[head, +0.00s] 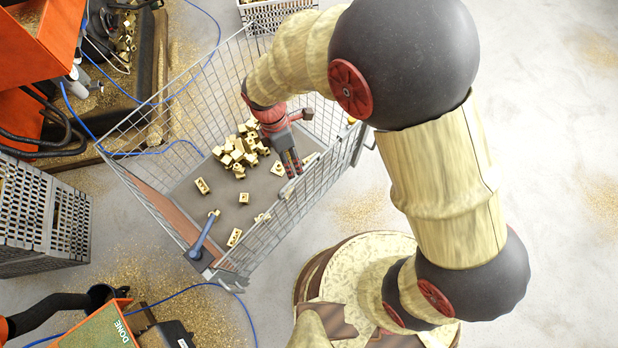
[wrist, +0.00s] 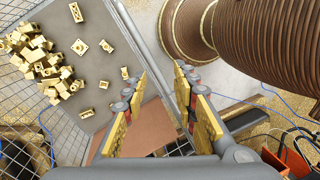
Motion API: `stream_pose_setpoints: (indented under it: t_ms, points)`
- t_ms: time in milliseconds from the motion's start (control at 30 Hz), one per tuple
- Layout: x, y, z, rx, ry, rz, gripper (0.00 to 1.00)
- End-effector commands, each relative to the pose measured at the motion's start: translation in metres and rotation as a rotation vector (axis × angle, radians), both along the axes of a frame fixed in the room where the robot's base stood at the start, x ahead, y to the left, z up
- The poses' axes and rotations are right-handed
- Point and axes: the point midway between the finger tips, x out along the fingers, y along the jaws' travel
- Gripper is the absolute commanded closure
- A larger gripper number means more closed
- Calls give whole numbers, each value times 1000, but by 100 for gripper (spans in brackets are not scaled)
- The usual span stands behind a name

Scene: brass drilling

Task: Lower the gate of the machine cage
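The machine cage (head: 172,92) is an open-topped wire-mesh box with a grey floor. Its near-right mesh side (head: 300,198) stands upright, with a bracket at its upper end; I cannot tell for sure whether this side is the gate. My gripper (head: 291,162) points down inside the cage outline, close to that side. In the wrist view, the two yellow-padded fingers of my gripper (wrist: 158,80) are apart. A grey rail (wrist: 142,50) runs up between and beyond them; I cannot tell whether they touch it. Nothing is held.
Brass pieces (head: 236,153) lie heaped and scattered on the cage floor. A grey-blue lever (head: 206,235) stands at the cage's lower corner. A grey crate (head: 40,215) and an orange machine (head: 50,35) stand at left. Blue cables cross the floor. The floor at right is mostly open.

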Motion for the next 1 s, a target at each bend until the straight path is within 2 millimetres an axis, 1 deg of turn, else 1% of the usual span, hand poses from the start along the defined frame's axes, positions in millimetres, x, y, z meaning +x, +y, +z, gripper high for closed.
stream_pose_setpoints:
  t_ms: [33, 100, 200, 300, 367, 467, 800, 900, 1000]
  points:
    - [9, 6, 4, 26, -2, 93, 72]
    - [15, 10, 7, 52, 3, 215, 72]
    - [16, 10, 7, 71, 23, 341, 72]
    - [16, 10, 7, 82, 33, 415, 72]
    - [16, 10, 5, 85, 37, 435, 72]
    - [15, 9, -3, 86, 40, 444, 72]
    - [8, 1, -52, 86, 40, 442, 72]
    - [7, -1, -62, 86, 39, 441, 72]
    - [6, -2, -68, 86, 39, 441, 72]
